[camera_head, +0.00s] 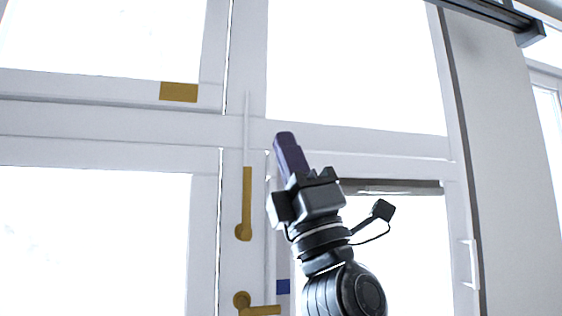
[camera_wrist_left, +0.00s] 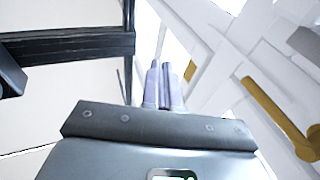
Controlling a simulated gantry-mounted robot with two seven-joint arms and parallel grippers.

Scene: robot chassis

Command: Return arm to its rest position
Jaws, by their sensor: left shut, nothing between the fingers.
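My left gripper (camera_head: 284,140) is raised in the lower middle of the head view, its purple-grey fingers pointing up and slightly left. In the left wrist view its two fingers (camera_wrist_left: 159,75) lie close together, shut and empty. The upper brass handle (camera_head: 246,204) hangs vertically on the white frame, to the left of the gripper in the head view. It also shows at the right of the left wrist view (camera_wrist_left: 275,105). The gripper appears apart from it. My right gripper is not in view.
White-framed glass windows (camera_head: 100,215) fill most of the head view. A second brass handle (camera_head: 258,308) sits at the bottom, pointing right. A brass plate (camera_head: 179,92) is at upper left. A dark rail (camera_head: 490,12) runs along the top right.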

